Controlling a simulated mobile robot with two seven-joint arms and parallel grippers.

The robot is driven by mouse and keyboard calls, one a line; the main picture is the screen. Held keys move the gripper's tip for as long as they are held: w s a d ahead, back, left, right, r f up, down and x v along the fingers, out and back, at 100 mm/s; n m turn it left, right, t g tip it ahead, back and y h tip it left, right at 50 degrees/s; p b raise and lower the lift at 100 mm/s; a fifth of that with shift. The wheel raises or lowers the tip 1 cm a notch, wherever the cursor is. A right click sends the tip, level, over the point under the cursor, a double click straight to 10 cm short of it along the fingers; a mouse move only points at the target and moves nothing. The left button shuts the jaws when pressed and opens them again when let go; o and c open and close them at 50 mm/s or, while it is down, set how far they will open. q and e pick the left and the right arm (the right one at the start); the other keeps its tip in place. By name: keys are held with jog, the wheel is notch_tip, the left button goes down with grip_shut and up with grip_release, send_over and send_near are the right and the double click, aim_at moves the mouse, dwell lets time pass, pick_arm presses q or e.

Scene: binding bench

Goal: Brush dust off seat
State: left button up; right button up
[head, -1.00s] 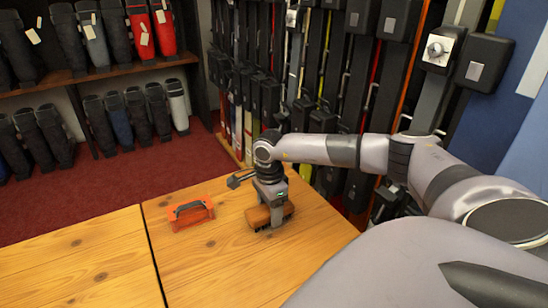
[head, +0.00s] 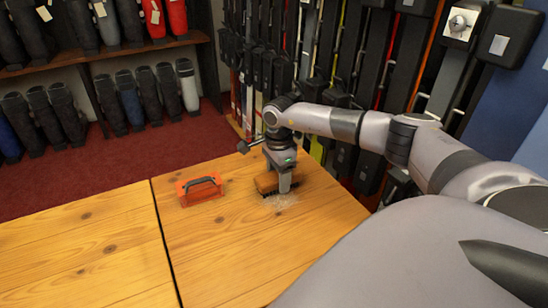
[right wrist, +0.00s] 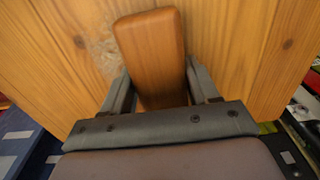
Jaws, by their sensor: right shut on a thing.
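A brush with a brown wooden block and dark bristles (head: 270,183) is at the right part of the wooden bench seat (head: 235,250). My right gripper (head: 284,186) is shut on the brush; in the right wrist view the brush's block (right wrist: 152,55) sits between the two fingers. A pale grey patch of dust (head: 281,202) lies on the wood just in front of the brush. It also shows left of the brush in the right wrist view (right wrist: 105,55). I cannot tell whether the bristles touch the wood. My left gripper is not in view.
An orange tool with a dark handle (head: 200,190) lies on the bench left of the brush. A dark seam divides the bench top. Skis hang on a rack (head: 330,60) behind, and boots stand on shelves (head: 100,60) at the back left. The front of the bench is clear.

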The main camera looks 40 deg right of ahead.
aim_at(300, 215)
jog(key=shift+s+a+r+p, duration=0.15)
jog(key=shift+s+a+p, duration=0.05)
jog(key=shift+s+p, duration=0.7)
jog(key=shift+s+a+f+p, duration=0.15)
jog(key=shift+s+a+p, duration=0.05)
jog(key=shift+s+p, duration=0.2)
jog(key=shift+s+a+f+p, duration=0.15)
jog(key=shift+s+p, duration=0.15)
jog(key=shift+s, duration=0.2)
jog(key=shift+s+a+r+p, duration=0.1)
jog(key=shift+s+a+p, duration=0.1)
jog(key=shift+s+p, duration=0.4)
jog(key=shift+s+a+r+p, duration=0.1)
jog(key=shift+s+a+p, duration=0.05)
jog(key=shift+s+p, duration=0.4)
jog(key=shift+s+a+f+p, duration=0.1)
jog(key=shift+s+a+p, duration=0.15)
jog(key=shift+s, duration=0.4)
jog(key=shift+s+a+p, duration=0.15)
jog(key=shift+s+p, duration=0.35)
jog(key=shift+s, duration=0.05)
jog(key=shift+s+a+p, duration=0.15)
jog(key=shift+s+p, duration=0.3)
jog(key=shift+s, duration=0.1)
jog(key=shift+s+a+p, duration=0.2)
jog(key=shift+s+p, duration=0.1)
jog(key=shift+s, duration=0.3)
notch_tip(300, 215, up, 6)
jog(key=p, duration=0.5)
